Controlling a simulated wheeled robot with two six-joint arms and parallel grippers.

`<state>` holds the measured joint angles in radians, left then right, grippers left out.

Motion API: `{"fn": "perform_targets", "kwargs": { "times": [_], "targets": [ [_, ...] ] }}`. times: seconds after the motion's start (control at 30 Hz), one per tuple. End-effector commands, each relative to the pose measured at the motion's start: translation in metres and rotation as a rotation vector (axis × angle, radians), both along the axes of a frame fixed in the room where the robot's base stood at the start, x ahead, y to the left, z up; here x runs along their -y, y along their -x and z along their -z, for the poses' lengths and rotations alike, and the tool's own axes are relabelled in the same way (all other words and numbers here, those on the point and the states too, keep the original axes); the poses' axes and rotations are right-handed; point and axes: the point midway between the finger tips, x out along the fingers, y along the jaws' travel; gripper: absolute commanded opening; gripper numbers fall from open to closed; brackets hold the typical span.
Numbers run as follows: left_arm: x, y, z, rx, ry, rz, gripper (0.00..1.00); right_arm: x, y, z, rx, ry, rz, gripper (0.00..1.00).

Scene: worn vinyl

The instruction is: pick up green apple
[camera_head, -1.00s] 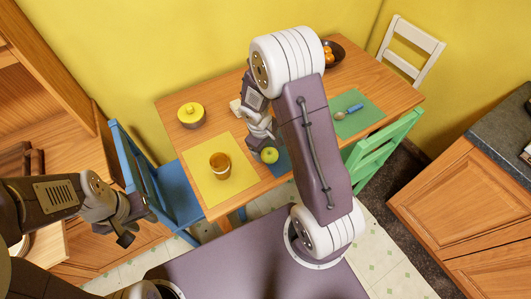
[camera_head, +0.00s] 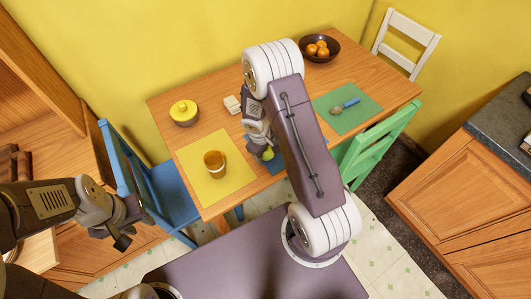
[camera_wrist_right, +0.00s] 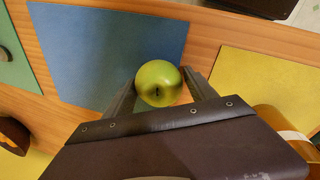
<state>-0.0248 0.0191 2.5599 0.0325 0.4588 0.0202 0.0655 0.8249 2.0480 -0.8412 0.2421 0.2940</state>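The green apple (camera_head: 268,155) sits at the near side of the table, by the blue placemat, partly hidden behind my right gripper (camera_head: 262,150). In the right wrist view the apple (camera_wrist_right: 158,83) lies between the two fingers of my right gripper (camera_wrist_right: 160,88), one on each side. The fingers look open around it; I cannot see a clear grip. My left gripper (camera_head: 124,225) hangs at the left, away from the table, and looks open and empty.

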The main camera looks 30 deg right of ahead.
Motion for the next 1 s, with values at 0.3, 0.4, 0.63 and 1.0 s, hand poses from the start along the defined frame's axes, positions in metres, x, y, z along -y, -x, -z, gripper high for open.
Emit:
{"fn": "perform_targets", "kwargs": {
  "times": [0.3, 0.4, 0.63, 1.0],
  "targets": [
    [0.000, 0.000, 0.000, 0.000, 0.000, 0.000, 0.36, 0.000, 0.000, 0.000, 0.000, 0.000, 0.000, 0.09],
    [0.000, 0.000, -0.001, 0.000, 0.000, 0.000, 0.36, 0.000, 0.000, -0.001, 0.000, 0.000, 0.000, 0.09],
    [0.000, 0.000, -0.015, 0.000, 0.000, 0.000, 0.36, 0.000, 0.000, -0.028, 0.002, 0.000, 0.001, 0.09],
    [0.000, 0.000, -0.011, 0.000, 0.000, 0.000, 0.36, 0.027, 0.058, -0.079, 0.003, 0.001, 0.005, 0.09]
  ]
}}
